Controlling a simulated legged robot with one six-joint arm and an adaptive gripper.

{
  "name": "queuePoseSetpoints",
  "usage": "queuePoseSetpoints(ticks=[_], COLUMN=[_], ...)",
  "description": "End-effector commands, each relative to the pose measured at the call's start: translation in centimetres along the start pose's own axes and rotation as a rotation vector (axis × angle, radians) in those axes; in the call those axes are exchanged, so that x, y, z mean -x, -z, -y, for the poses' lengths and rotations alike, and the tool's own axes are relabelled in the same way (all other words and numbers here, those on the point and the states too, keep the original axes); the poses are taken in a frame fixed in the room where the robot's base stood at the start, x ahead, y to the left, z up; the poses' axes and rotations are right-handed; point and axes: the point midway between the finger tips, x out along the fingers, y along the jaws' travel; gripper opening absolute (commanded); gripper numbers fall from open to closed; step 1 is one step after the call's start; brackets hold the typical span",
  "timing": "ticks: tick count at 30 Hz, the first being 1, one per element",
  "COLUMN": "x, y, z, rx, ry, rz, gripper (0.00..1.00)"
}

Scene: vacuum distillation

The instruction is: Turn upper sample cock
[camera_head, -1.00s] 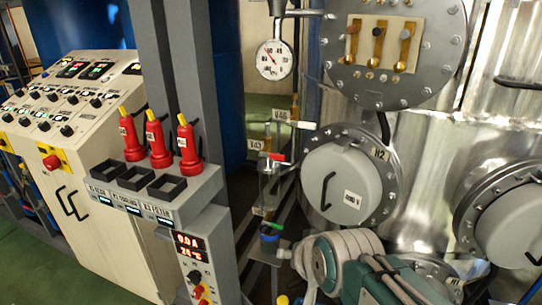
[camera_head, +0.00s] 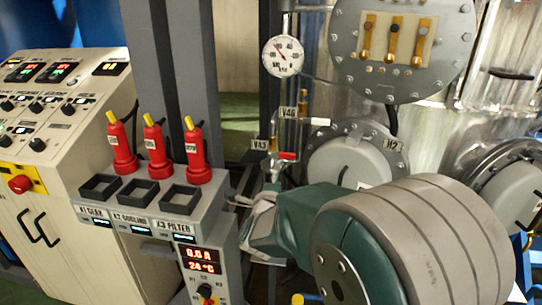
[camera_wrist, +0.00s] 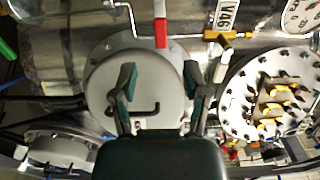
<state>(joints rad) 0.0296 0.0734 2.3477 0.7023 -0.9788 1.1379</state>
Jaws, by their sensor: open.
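Two cocks show in the head view. The upper one has a white handle (camera_head: 319,121) and sits beside the V46 label (camera_head: 288,112). Below it, near the V43 label (camera_head: 259,145), is a red handle (camera_head: 288,156). My gripper (camera_head: 257,203) is below the red handle in the head view, its fingers partly hidden by my arm. In the wrist view my gripper (camera_wrist: 159,75) is open and empty. The red handle (camera_wrist: 161,33) lies ahead of the gap between the fingertips, apart from them. The V46 label (camera_wrist: 227,15) and a brass valve (camera_wrist: 232,37) are to its right.
A round gauge (camera_head: 283,56) hangs above the cocks. A bolted flange (camera_head: 397,40) and a grey round cover (camera_head: 345,165) are close by on the steel vessel. A grey post and a panel with red-handled switches (camera_head: 157,150) stand left.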

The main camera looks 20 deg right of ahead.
Motion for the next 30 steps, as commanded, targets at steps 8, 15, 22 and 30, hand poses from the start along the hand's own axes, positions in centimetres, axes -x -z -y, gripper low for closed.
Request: queuePoseSetpoints(ticks=[8,15,22,30], x=[-4.2,-8.0,-10.3,-10.5], y=[0.2,-0.6,-0.3,-0.1], z=[-0.1,0.1,0.0,0.1], rx=[0.002,0.009,0.007,0.006], ry=[-0.003,0.002,-0.001,-0.001], rz=[-0.004,0.001,0.002,0.002], gripper=[0.60,0.60,0.60,0.60])
